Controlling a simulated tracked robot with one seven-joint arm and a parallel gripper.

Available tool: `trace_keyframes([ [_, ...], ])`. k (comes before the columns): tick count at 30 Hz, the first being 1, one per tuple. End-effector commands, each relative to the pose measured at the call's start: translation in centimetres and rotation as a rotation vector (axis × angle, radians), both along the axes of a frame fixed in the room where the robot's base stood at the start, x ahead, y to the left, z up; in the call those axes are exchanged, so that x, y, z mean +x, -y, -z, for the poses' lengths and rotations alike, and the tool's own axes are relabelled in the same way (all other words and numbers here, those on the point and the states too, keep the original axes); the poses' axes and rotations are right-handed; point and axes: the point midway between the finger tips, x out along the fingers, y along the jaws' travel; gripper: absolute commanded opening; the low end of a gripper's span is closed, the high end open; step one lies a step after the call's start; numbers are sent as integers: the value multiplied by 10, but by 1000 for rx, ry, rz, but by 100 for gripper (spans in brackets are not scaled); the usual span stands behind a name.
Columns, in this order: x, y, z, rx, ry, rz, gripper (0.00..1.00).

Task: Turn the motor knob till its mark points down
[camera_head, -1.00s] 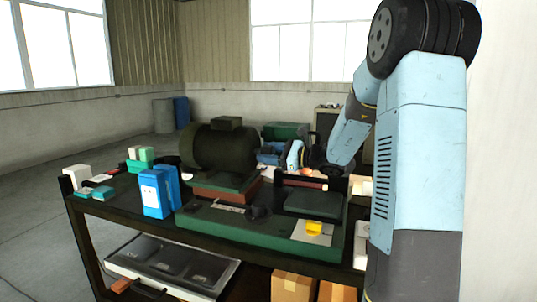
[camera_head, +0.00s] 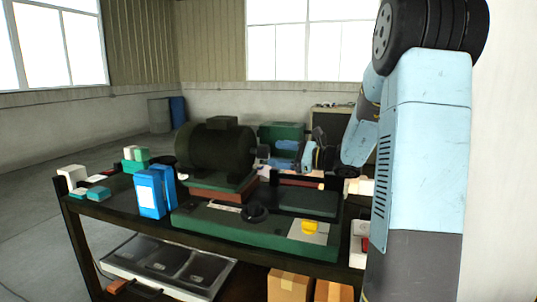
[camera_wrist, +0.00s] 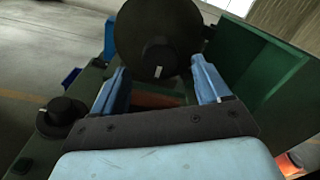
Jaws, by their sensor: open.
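The dark green motor (camera_head: 213,148) lies on a red-brown block, with its black knob (camera_head: 259,152) at its right end. In the wrist view the knob (camera_wrist: 157,52) is a round dark disc facing me. A short white mark (camera_wrist: 158,72) sits at its lower edge, pointing down in that picture, which looks tilted against the bench. My gripper (camera_head: 274,155) is to the right of the motor, pointing at the knob. In the wrist view its two blue fingers (camera_wrist: 158,66) are open, one each side of the knob, with gaps showing. How deep they reach is unclear.
A second black knob (camera_head: 255,212) stands on the green base plate (camera_head: 220,232) in front; it also shows in the wrist view (camera_wrist: 60,116). A yellow piece (camera_head: 309,227) sits at the plate's right. Blue boxes (camera_head: 151,193) stand left. A green box (camera_head: 283,132) is behind.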

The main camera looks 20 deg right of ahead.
Motion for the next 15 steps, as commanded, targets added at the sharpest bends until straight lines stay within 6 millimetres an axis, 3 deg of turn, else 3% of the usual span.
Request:
trace_keyframes([
  [6, -26, 35, 0, 0, 0, 3, 76],
  [15, -47, 62, 1, 1, -1, 1, 76],
])
